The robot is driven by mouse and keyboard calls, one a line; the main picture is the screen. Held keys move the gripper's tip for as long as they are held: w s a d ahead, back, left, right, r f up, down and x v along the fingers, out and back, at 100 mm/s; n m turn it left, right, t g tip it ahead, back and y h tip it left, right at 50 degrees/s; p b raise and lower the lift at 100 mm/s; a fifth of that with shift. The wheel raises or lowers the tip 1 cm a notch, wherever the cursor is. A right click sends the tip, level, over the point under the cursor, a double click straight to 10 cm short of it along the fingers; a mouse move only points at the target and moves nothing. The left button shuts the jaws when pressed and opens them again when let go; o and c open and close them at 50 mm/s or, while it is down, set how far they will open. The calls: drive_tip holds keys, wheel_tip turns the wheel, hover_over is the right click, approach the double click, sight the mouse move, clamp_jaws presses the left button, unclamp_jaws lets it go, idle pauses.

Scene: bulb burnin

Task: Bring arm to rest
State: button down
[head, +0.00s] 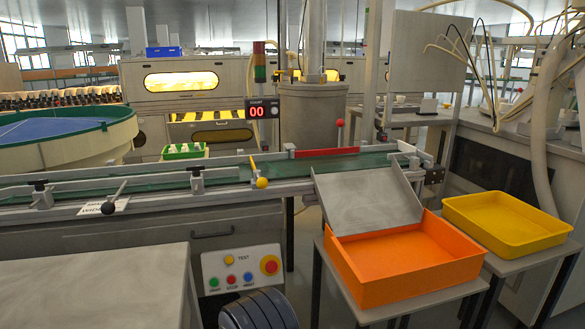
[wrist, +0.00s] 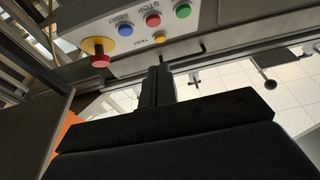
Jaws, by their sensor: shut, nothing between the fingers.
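My gripper (wrist: 160,68) shows in the wrist view as a dark, narrow pair of fingers pressed together, with nothing between them. Its wide black body fills the lower middle of that view. In the wrist view the fingers point toward a button panel (wrist: 182,22), which appears upside down; I cannot tell the exact gap, but no contact shows. In the head view, a dark rounded part of my arm (head: 258,311) shows at the bottom edge, below the button panel (head: 240,272). The gripper itself is hidden there.
A conveyor (head: 130,192) with a green belt crosses behind the panel. An empty orange tray (head: 400,262) and a yellow tray (head: 508,222) stand on stands at right. A grey cabinet top (head: 95,285) is at lower left. The counter (head: 263,109) reads 00.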

drive_tip(key=shift+s+f, duration=0.1)
drive_tip(key=shift+s, duration=0.15)
